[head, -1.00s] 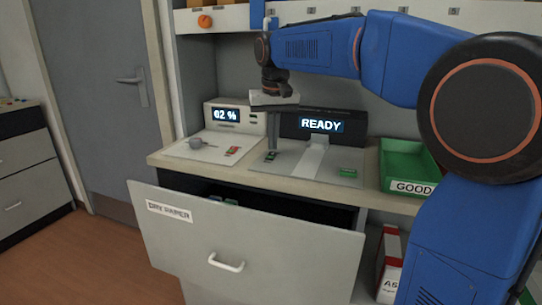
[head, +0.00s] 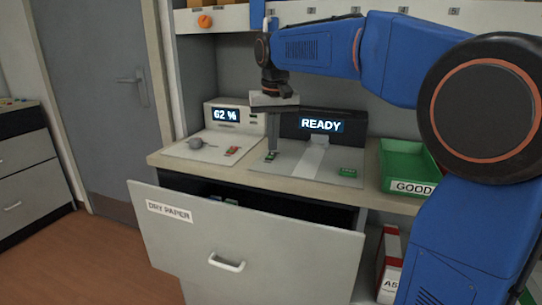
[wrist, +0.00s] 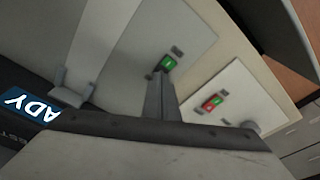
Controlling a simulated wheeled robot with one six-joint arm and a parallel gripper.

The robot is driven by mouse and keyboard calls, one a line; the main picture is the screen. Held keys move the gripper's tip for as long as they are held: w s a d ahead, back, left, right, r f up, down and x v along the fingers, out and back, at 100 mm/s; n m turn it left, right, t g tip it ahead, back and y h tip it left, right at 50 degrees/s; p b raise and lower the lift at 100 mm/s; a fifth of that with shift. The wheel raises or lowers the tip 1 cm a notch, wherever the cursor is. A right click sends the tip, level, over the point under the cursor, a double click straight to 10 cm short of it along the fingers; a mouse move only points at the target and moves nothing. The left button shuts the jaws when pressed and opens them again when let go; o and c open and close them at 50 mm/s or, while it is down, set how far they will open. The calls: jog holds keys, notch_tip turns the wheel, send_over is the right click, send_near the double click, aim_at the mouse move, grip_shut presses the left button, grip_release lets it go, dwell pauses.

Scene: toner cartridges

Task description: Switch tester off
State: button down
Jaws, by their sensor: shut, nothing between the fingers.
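The tester (head: 310,126) at the back of the counter has a dark housing and a lit display reading READY; in the wrist view its display (wrist: 32,105) is partly cut off. Its light grey base plate (head: 300,163) lies in front. A green switch (head: 271,156) sits at the plate's left end, and also shows in the wrist view (wrist: 168,62). A second green switch (head: 347,172) is at the right end. My gripper (head: 272,148) is shut and empty, pointing down, its fingertips (wrist: 160,76) right at the left green switch. I cannot tell whether they touch it.
Left of the tester stands a pale device (head: 222,118) reading 62 %, with a red and green switch (head: 231,151) and a grey knob (head: 196,144). A green GOOD bin (head: 410,165) is at the right. An open drawer (head: 240,240) juts out below the counter.

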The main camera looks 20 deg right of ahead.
aim_at(273, 153)
jog(key=shift+f, duration=0.5)
dwell(0.3)
notch_tip(273, 153, up, 7)
dwell(1.1)
